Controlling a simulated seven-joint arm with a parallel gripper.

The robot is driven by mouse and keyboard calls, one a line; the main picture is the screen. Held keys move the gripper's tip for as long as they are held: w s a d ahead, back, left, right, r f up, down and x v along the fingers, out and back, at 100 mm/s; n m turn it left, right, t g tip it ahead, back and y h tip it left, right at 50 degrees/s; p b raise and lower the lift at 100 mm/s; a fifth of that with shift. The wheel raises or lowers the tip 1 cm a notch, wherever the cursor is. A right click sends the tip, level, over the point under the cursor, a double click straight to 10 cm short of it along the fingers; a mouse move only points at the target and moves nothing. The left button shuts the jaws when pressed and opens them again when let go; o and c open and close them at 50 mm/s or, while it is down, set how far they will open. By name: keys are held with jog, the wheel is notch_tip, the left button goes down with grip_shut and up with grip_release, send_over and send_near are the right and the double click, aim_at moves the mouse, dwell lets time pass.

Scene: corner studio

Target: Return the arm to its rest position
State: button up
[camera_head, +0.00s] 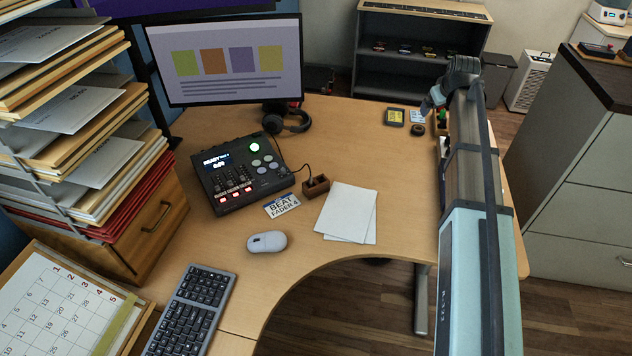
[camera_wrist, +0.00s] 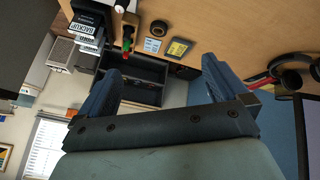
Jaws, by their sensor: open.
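My arm (camera_head: 473,240) reaches from the bottom right of the head view up along the right side of the desk. My gripper (camera_head: 432,103) is small and partly hidden there, by the desk's back right. In the wrist view my gripper (camera_wrist: 165,68) shows two blue fingers spread well apart, with nothing between them. It is open and empty.
The desk (camera_head: 230,112) holds a monitor (camera_head: 228,60), headphones (camera_head: 288,121), a control box (camera_head: 240,172), white paper (camera_head: 347,212) and a mouse (camera_head: 267,241). A yellow-labelled card (camera_head: 394,117) lies near the gripper. A grey cabinet (camera_head: 575,170) stands right of my arm.

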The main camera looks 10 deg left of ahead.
jog(key=s+a+f+n+g, duration=0.15)
jog(key=s+a+n, duration=0.25)
jog(key=s+a, duration=0.55)
jog(key=s+a+n+g, duration=0.3)
jog(key=s+a+n, duration=0.1)
jog(key=a, duration=1)
jog(key=s+a+n+g, duration=0.35)
jog(key=s+a, duration=0.35)
jog(key=a, duration=0.5)
jog(key=shift+n+t, duration=0.35)
jog(key=shift+t, duration=0.15)
jog(key=f, duration=0.9)
jog(key=shift+d, duration=0.2)
notch_tip(320, 180, up, 10)
